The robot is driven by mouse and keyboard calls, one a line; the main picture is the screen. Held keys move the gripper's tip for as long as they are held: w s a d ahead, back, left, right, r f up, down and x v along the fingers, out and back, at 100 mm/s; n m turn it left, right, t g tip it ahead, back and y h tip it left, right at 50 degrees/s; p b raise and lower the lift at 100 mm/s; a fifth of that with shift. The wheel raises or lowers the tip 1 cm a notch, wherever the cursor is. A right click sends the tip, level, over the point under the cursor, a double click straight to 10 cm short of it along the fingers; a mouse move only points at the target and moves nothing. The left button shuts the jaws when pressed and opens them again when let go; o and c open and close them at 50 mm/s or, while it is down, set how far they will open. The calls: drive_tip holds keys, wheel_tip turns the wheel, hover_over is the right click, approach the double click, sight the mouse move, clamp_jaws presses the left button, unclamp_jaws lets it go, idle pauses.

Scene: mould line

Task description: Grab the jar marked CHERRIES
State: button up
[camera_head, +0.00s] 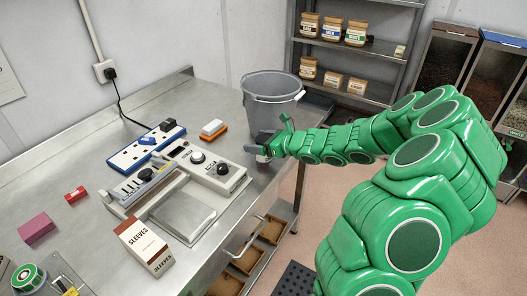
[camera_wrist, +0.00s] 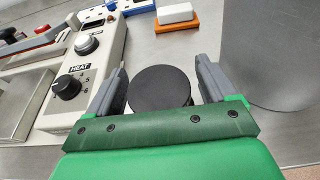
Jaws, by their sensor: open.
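My gripper (camera_head: 267,147) is open over the bench, just in front of the grey bucket. In the wrist view its two grey fingers (camera_wrist: 162,72) stand on either side of a round, dark lid or top (camera_wrist: 160,86), with a visible gap to the right finger. In the head view only a small pale part of a thing (camera_head: 262,158) shows under the gripper, the rest hidden by it. No label reading CHERRIES is legible in either view, so I cannot tell whether this is that jar.
The grey bucket (camera_head: 272,98) stands close behind my gripper and shows at right in the wrist view. The heat control unit (camera_head: 208,172) is on the left. An orange-and-white block (camera_head: 213,129) lies near. Several labelled jars (camera_head: 331,30) stand on the back shelves.

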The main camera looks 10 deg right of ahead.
drive_tip(key=shift+c, duration=0.3)
drive_tip(key=c, duration=1.2)
